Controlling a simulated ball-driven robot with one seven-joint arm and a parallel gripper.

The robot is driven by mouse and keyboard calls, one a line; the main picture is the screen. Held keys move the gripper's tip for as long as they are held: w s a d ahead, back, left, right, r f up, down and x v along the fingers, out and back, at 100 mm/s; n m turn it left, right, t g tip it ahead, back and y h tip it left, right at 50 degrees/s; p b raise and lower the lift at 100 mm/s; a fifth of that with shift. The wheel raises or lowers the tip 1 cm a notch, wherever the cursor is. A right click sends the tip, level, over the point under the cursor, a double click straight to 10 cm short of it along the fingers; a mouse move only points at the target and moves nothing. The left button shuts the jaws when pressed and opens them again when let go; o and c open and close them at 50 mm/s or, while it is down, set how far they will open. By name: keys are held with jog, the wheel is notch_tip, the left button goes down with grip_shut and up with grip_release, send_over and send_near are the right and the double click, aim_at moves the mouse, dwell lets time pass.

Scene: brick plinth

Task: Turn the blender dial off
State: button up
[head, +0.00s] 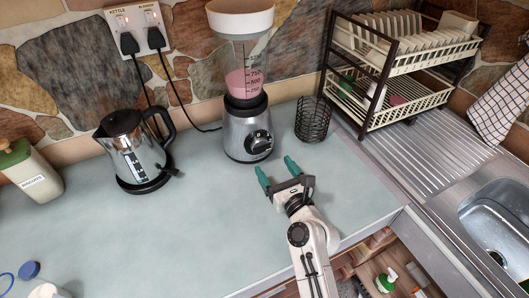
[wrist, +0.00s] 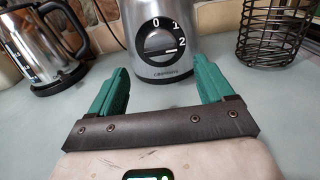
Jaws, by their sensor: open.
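The blender (head: 241,130) stands on the counter in the head view, with a silver base and a jug holding pink liquid. Its dial (head: 259,142) is a dark round knob on the front. In the wrist view the dial (wrist: 160,45) shows 0, 1 and 2 around its upper and right side. A pale mark on the knob lies at its right, just below the 2. My gripper (head: 276,171) is open and empty, in front of the blender and apart from it. In the wrist view its green fingers (wrist: 160,78) spread either side of the blender base, with the dial between them.
A kettle (head: 134,152) stands left of the blender, and a black wire basket (head: 312,120) stands close on its right. Cords run from the wall socket (head: 136,28) behind. A dish rack (head: 405,102) and a sink (head: 505,225) are at right. The counter (head: 190,220) in front is clear.

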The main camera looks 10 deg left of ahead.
aim_at(263, 150)
jog(key=b+x, duration=0.1)
jog(key=x, duration=0.5)
jog(key=shift+w+a, duration=0.2)
jog(key=shift+w, duration=0.1)
jog(key=c, duration=1)
